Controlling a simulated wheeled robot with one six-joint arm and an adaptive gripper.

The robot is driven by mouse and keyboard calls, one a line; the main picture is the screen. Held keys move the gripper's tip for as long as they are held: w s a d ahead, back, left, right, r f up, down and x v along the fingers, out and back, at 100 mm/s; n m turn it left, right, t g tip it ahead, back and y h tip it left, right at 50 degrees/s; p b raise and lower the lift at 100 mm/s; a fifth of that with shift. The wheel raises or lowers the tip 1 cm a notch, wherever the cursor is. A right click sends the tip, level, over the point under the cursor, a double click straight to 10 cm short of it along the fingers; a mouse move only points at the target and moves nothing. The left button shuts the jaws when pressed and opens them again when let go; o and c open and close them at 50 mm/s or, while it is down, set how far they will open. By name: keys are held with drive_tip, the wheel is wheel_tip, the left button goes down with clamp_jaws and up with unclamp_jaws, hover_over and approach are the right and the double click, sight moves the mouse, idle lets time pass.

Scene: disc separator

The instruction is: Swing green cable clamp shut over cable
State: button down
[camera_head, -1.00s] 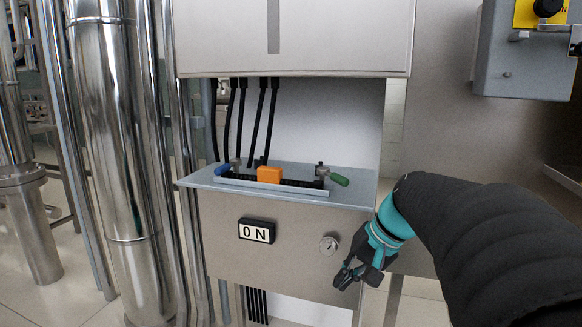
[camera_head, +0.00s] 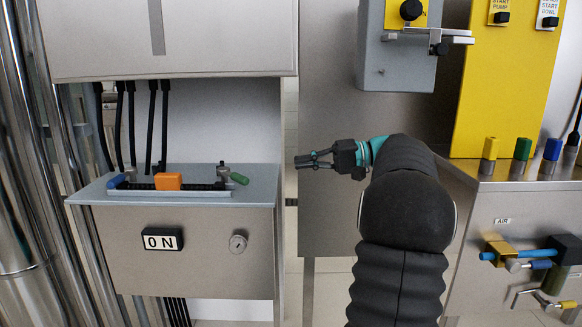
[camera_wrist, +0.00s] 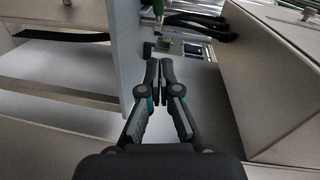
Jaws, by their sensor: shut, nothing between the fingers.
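The green clamp handle (camera_head: 239,178) sits at the right end of a black clamp bar (camera_head: 200,186) on a grey shelf (camera_head: 92,192). It points out to the right and tilts slightly down. A metal fitting (camera_head: 223,168) stands at its inner end. Black cables (camera_head: 152,128) hang behind the shelf; I cannot tell whether one lies under the green clamp. My gripper (camera_head: 299,162) is shut and empty, right of the green handle and apart from it, pointing left.
An orange block (camera_head: 168,181) and a blue handle (camera_head: 116,181) are on the same bar. The cabinet above (camera_head: 215,45) overhangs the shelf. A grey box (camera_head: 398,60) hangs above my arm. A yellow panel (camera_head: 490,110) and a valve bench are at the right.

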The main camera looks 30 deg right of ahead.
hover_over(259, 192)
drive_tip(key=d, duration=0.4)
drive_tip(key=shift+w+f, duration=0.35)
drive_tip(key=shift+f, duration=0.25)
drive_tip(key=a, duration=0.3)
drive_tip(key=shift+s+a+f+b, duration=0.1)
drive_tip(key=shift+s+f+b, duration=0.05)
drive_tip(key=shift+f+b, duration=0.2)
drive_tip(key=shift+s+a, duration=0.1)
drive_tip(key=shift+a, duration=0.4)
drive_tip(key=shift+s+f, duration=0.1)
